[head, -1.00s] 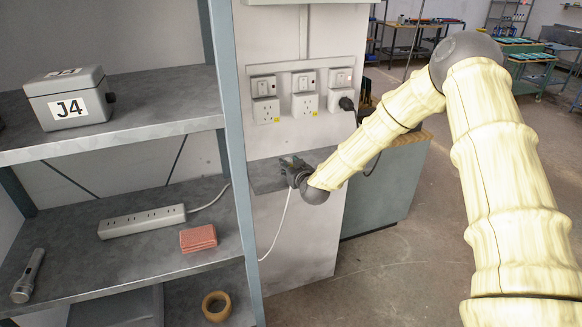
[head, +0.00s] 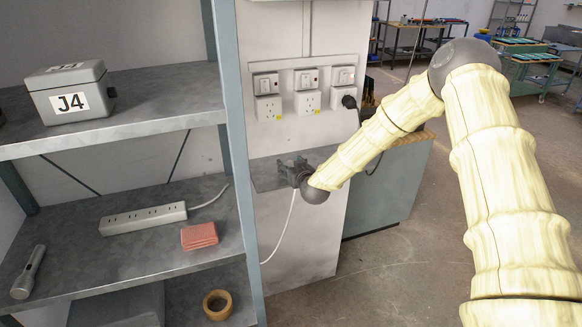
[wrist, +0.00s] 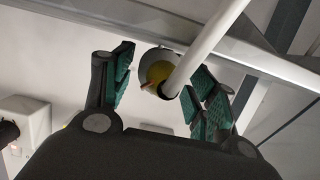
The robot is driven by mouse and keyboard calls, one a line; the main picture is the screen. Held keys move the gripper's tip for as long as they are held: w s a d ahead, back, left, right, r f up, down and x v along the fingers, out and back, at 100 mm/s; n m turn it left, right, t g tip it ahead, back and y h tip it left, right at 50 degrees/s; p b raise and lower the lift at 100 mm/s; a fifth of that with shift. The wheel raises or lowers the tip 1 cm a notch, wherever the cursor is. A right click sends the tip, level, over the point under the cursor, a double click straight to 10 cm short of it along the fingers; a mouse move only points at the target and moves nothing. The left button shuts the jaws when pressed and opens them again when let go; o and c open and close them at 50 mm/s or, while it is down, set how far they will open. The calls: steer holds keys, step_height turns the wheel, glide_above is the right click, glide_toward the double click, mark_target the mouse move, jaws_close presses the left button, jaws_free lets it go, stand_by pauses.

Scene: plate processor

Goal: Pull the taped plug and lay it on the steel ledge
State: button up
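In the head view this cable (head: 287,228) hangs from my gripper and curves down left. My gripper (head: 290,166) is over the steel ledge (head: 264,177). Its green-padded fingers (wrist: 160,92) are apart. The plug body is not clear in the head view, and I cannot tell whether it rests on the ledge.
A wall panel holds several sockets (head: 308,101); a black plug (head: 349,101) sits in the right one. A grey shelf post (head: 235,150) stands left of the ledge. The shelves hold a J4 box (head: 70,95), a power strip (head: 143,218), and a red block (head: 199,236).

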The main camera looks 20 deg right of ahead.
steer(key=shift+s, duration=0.1)
steer(key=v, duration=1.1)
steer(key=shift+s, duration=0.4)
steer(key=shift+r, duration=0.1)
steer(key=s+a+f+g+b, duration=0.2)
steer(key=s+a+f+g, duration=0.15)
steer(key=s+f, duration=0.85)
steer(key=s+a+f+g+b, duration=0.1)
steer(key=s+a+f+g, duration=0.25)
steer(key=s+f, duration=0.85)
steer(key=s+d+f+g+b, duration=0.1)
steer(key=s+f+g, duration=0.3)
steer(key=s, duration=0.9)
steer(key=s+d+f+g+b, duration=0.1)
steer(key=s+f+g, duration=0.3)
steer(key=s+f, duration=0.6)
steer(key=s+b, duration=0.1)
steer(key=s, duration=0.3)
steer(key=shift+m+h, duration=0.3)
steer(key=shift+m, duration=0.1)
steer(key=shift+s+d, duration=0.1)
